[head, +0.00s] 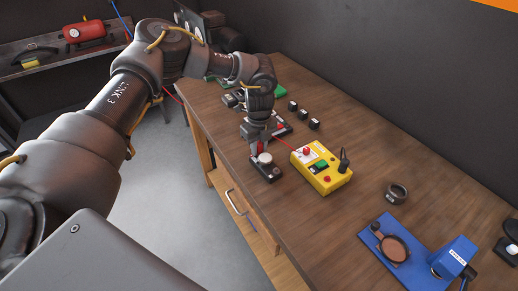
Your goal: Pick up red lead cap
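My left gripper (258,145) points down over the wooden workbench, just behind a small black device with a pale round knob (265,160). A bit of red shows at its fingertips, but it is too small to tell whether this is the red lead cap or whether the fingers are closed on it. A yellow box (322,172) stands to the right, with a red cap (306,151) on its top, a green part and a black upright post. A thin red lead (285,140) runs from the yellow box toward the gripper. My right gripper is not in view.
Several small black blocks (303,115) stand behind the yellow box. A dark ring (397,193) and a blue fixture (410,254) lie at the right. A drawer handle (233,202) is on the bench front. The bench (320,225) is bare in front of the yellow box.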

